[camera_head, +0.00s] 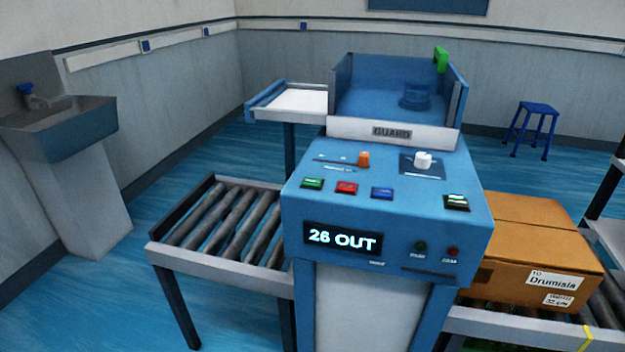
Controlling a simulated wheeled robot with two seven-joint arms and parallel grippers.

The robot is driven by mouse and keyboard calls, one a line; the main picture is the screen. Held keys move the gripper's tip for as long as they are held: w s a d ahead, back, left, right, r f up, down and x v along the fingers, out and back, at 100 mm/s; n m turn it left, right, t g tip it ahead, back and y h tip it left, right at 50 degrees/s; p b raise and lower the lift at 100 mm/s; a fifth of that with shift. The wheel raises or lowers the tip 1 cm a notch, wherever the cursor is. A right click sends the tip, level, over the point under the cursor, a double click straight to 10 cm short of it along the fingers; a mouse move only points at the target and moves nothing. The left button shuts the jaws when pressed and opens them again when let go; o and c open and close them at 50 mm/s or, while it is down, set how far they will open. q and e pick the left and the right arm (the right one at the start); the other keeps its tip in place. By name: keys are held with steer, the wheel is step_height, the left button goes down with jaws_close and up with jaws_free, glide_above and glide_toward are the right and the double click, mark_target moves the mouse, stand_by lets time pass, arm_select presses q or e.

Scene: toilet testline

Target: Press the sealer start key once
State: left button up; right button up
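The blue sealer console (410,235) stands in the middle of the head view. Its sloped top carries a green key (313,183), a red key (347,187) and a blue key (382,193) in a row. A dark key with a light and green face (456,202) sits at the right. The labels on the keys are too small to read, so I cannot tell which one is marked start. The lit display (342,238) on the front reads "26 OUT". Neither of my grippers is in view.
An orange knob (363,159) and a white knob (423,160) stand behind the keys, before the guard (392,133). A roller conveyor (225,228) lies left, empty. A cardboard box (530,245) sits on the right conveyor. A sink (65,125) is far left.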

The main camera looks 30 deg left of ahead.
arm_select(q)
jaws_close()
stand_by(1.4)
